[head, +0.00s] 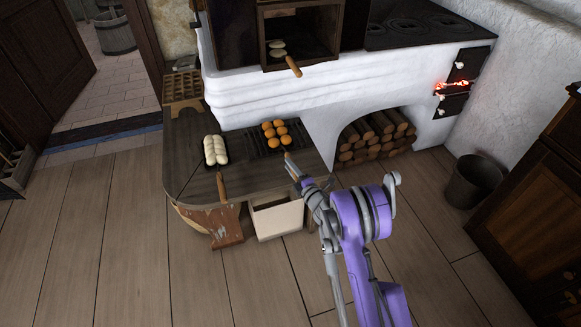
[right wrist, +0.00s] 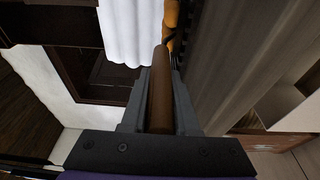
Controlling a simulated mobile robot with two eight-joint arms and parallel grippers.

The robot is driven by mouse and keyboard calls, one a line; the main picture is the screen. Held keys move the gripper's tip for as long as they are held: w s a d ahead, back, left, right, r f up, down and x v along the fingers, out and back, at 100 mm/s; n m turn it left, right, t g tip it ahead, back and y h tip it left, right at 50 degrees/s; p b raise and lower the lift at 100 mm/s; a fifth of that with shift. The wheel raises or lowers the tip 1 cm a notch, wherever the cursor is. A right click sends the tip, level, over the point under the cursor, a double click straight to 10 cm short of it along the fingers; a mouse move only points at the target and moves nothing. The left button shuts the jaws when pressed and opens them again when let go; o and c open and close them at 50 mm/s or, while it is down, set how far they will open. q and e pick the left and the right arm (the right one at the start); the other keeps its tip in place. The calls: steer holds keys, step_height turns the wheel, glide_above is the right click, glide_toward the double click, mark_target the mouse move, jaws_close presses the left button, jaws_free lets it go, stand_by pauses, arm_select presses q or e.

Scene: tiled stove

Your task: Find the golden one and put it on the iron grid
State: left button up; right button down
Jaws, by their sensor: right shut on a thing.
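My right gripper (head: 291,164) reaches in over the table's right edge. In the right wrist view it is shut on a brown wooden handle (right wrist: 160,88). The handle points toward golden-orange buns, whose edge shows in that view (right wrist: 170,17). In the head view several golden buns (head: 275,134) sit in two rows above a dark slatted iron grid (head: 250,141) on the table. I cannot tell whether their tray touches the grid. Pale rolls (head: 277,48) are in the oven mouth. My left gripper is out of view.
The wooden table (head: 195,190) stands before the white stove (head: 260,95). Another wooden handle (head: 294,66) sticks out of the oven. A glowing firebox (head: 452,88) is at right, with a bucket (head: 474,181) below. The floor in front is clear.

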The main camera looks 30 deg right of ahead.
steer(key=c, duration=0.6)
jaws_free()
steer(key=shift+s, duration=0.15)
arm_select(q)
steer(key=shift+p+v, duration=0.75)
steer(key=shift+p, duration=0.3)
arm_select(e)
steer(key=s, duration=1)
steer(key=shift+s, duration=0.25)
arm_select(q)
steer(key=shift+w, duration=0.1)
arm_select(e)
steer(key=shift+a, duration=0.1)
